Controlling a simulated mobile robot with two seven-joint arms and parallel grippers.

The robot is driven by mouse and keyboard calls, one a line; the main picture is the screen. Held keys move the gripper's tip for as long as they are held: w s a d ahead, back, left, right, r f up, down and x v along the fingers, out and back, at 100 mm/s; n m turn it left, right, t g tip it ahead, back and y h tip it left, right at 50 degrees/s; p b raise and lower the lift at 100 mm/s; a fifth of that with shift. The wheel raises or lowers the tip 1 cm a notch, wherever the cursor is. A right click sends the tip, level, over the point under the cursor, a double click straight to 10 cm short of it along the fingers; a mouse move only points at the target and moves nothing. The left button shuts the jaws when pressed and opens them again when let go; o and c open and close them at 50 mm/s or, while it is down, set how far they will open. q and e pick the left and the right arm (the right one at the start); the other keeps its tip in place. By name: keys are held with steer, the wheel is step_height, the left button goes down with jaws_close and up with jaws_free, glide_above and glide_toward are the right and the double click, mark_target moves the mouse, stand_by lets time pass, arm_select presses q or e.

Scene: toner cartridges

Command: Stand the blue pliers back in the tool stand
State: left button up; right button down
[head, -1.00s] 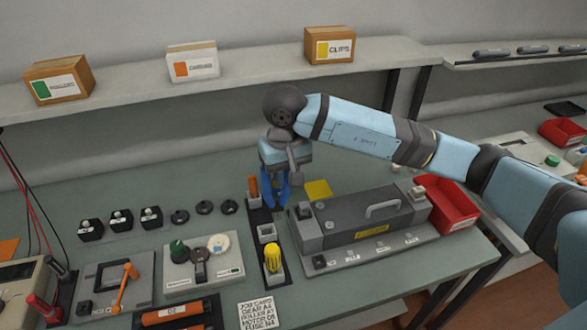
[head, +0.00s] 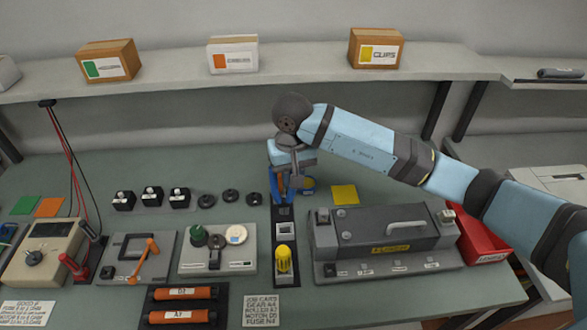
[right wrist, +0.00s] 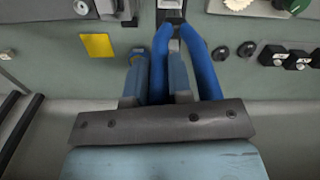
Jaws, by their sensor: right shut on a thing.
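My right gripper (head: 284,184) is shut on the blue pliers (right wrist: 207,68), which hang with their handles up toward the gripper. In the head view the pliers (head: 274,183) are over the back part of the tool stand (head: 283,228), a narrow dark strip with pale square sockets. A yellow-handled tool (head: 284,258) stands in its front socket. In the right wrist view the pliers' lower end meets the stand's pale socket (right wrist: 170,5); I cannot tell whether the tips are inside it. My left gripper is not in view.
A grey fuser unit (head: 375,237) stands close to the right of the stand, with a red bin (head: 480,240) beyond it. A gear panel (head: 218,250) is close on the left. A yellow square (head: 345,194) and a small blue round thing (head: 308,185) lie nearby.

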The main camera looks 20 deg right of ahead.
steer(key=shift+f+b, duration=0.5)
steer(key=shift+f, duration=1.9)
steer(key=shift+b, duration=0.35)
steer(key=shift+f, duration=0.15)
steer(key=shift+f+b, duration=1.6)
steer(key=shift+b, duration=0.8)
steer(key=shift+f+b, duration=0.8)
